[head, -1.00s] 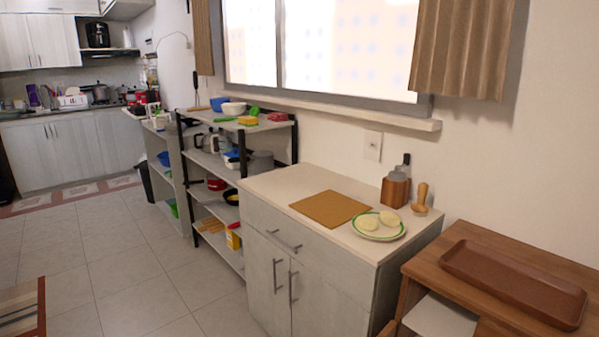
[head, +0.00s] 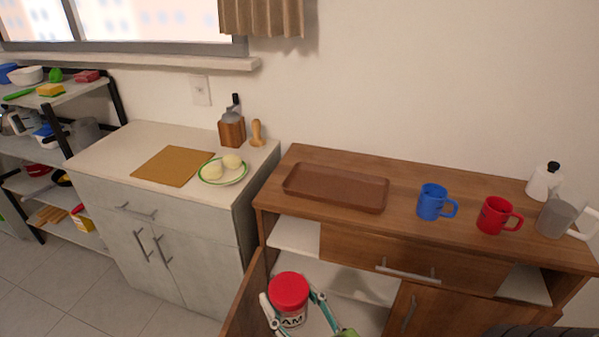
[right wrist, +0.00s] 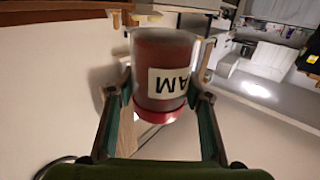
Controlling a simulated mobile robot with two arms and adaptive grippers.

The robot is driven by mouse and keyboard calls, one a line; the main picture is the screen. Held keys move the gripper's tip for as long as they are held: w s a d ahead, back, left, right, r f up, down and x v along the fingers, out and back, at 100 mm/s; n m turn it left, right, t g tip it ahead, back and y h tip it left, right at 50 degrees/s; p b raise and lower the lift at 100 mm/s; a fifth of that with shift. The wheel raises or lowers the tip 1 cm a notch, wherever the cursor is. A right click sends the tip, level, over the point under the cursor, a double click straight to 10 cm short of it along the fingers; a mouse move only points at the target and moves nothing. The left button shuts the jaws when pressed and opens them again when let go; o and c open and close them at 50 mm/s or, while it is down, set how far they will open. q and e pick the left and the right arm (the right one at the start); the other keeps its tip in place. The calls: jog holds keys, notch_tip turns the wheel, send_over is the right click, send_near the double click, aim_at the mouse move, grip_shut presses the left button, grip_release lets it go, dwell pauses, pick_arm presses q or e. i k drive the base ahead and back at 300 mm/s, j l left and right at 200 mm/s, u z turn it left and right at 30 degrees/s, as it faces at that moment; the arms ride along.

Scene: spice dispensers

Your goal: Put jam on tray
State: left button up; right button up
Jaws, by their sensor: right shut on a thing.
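The jam jar (head: 289,295) has a red lid and a white label reading "AM". My right gripper (head: 292,312) is shut on the jar, one finger on each side, low at the bottom of the head view. In the right wrist view the jar (right wrist: 165,70) sits upside down in the picture between the fingers of the gripper (right wrist: 160,100). The brown tray (head: 335,187) lies empty on the wooden cabinet, above and right of the jar in the head view. My left gripper is not in view.
A blue mug (head: 432,203), a red mug (head: 494,216), a grey pitcher (head: 556,218) and a white bottle (head: 543,182) stand right of the tray. A cabinet door (head: 246,300) stands open left of the jar. A plate (head: 222,180) holds food on the left counter.

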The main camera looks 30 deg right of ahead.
aim_at(304, 188)
jog(key=i+j+u, duration=1)
jog(key=i+j+z, duration=0.2)
jog(key=i+z, duration=0.15)
jog(key=i, duration=0.25)
jog(key=i+z, duration=0.1)
jog(key=z, duration=0.35)
jog(key=i+z, duration=0.15)
jog(key=z, duration=0.25)
jog(key=i+z, duration=0.15)
jog(key=z, duration=0.3)
jog(key=i+z, duration=0.1)
jog(key=z, duration=0.35)
jog(key=i+l+z, duration=0.1)
jog(key=z, duration=0.35)
jog(key=i+z, duration=0.25)
jog(key=z, duration=0.2)
jog(key=i+z, duration=0.2)
jog(key=z, duration=0.25)
